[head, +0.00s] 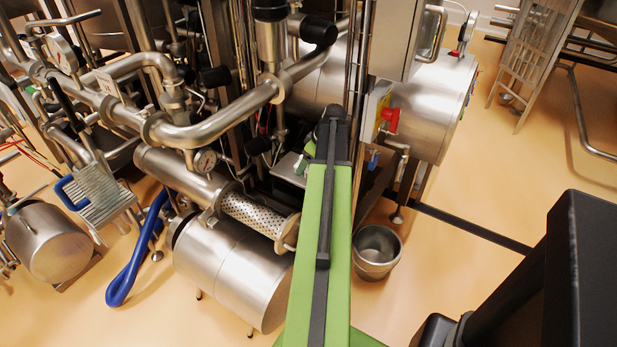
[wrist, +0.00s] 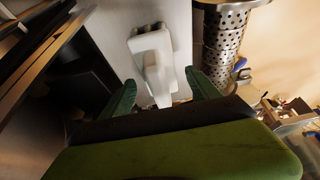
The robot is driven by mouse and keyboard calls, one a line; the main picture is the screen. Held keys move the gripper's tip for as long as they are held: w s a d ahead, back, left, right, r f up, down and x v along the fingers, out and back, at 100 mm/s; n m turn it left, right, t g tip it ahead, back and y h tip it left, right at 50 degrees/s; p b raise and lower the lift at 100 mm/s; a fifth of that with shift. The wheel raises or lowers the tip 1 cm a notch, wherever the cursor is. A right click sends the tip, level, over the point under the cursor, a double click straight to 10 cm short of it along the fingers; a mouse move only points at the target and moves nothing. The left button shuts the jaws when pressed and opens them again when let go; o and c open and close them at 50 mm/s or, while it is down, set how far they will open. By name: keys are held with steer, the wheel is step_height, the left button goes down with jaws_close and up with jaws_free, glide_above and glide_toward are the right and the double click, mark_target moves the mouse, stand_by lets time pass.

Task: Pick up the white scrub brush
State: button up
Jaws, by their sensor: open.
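The white scrub brush (wrist: 154,58) lies on a pale grey surface (wrist: 112,22) in the upper middle of the wrist view. Its wider block is at the top and a narrower part points toward my gripper. My gripper (wrist: 160,77) is open, with one green finger on each side of the brush's narrower part and visible gaps between. In the head view my gripper (head: 305,163) is at the far end of my green arm, largely hidden by it, over a small metal ledge (head: 286,168). I cannot make out the brush there.
A perforated metal cylinder (wrist: 223,40) stands right of the brush; it also shows in the head view (head: 255,213). Pipes (head: 215,130) and a large steel tank (head: 232,270) crowd the left. A steel bucket (head: 376,252) stands on the floor at right.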

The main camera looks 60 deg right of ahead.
steer(key=shift+w+f, duration=0.25)
steer(key=shift+f, duration=0.45)
steer(key=shift+r, duration=0.2)
jaws_close()
steer(key=shift+r, duration=0.1)
step_height(320, 180, up, 10)
steer(key=p, duration=1)
